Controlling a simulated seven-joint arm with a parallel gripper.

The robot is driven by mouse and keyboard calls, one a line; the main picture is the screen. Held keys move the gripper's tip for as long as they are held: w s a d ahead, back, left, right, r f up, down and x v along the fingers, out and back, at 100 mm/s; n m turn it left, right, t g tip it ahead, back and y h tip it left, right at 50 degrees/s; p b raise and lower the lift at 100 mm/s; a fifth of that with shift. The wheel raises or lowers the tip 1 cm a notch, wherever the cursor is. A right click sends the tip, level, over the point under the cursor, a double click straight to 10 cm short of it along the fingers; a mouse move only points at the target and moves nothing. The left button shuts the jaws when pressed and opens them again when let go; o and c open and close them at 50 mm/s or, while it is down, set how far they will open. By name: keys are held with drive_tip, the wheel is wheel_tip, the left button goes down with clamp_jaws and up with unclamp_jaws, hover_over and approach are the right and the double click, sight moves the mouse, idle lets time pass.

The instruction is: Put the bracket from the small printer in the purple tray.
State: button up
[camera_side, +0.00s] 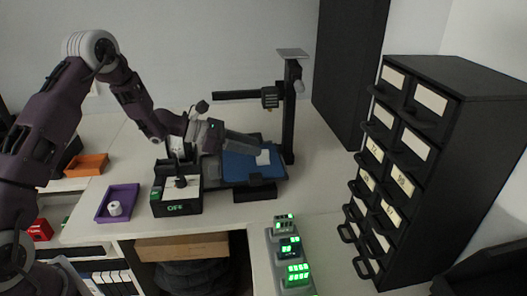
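The purple tray (105,216) lies on the table at left, with a small white spool-like piece in it. A dark printer with a blue bed (240,168) stands at the middle, a post and crossbar at its back right. A small white piece (264,158), perhaps the bracket, shows on the blue bed. My gripper (262,148) reaches right over the bed, its end close to the white piece. Its fingers are too small to tell open from shut, or whether they touch the piece. A black box with a green OFF display (175,208) stands below my wrist.
An orange tray (87,166) lies behind the purple one. A grey panel with green displays (288,250) stands at the front. A tall black drawer cabinet (455,150) with several handles sticking out fills the right. Tabletop between printer and cabinet is clear.

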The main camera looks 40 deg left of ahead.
drive_tip(key=shift+v, duration=0.95)
drive_tip(key=s+d+r+m+g, duration=0.5)
drive_tip(key=s+d+r+m, duration=0.7)
drive_tip(key=s+r, duration=0.15)
drive_tip(key=s+r+m+g+y, duration=0.1)
drive_tip(key=s+m+y, duration=0.4)
drive_tip(key=s+m, duration=0.5)
drive_tip(key=s, duration=0.9)
drive_tip(key=shift+s+a+m+y, duration=0.3)
drive_tip(key=shift+s+y, duration=0.1)
drive_tip(key=shift+o, duration=0.5)
drive_tip(key=s+a+m+t+y, duration=0.2)
drive_tip(key=s+a+m+y, duration=0.1)
drive_tip(key=s+a, duration=0.3)
drive_tip(key=shift+f+m+y, duration=0.4)
drive_tip(key=shift+f+m, duration=0.05)
drive_tip(key=shift+m, duration=0.25)
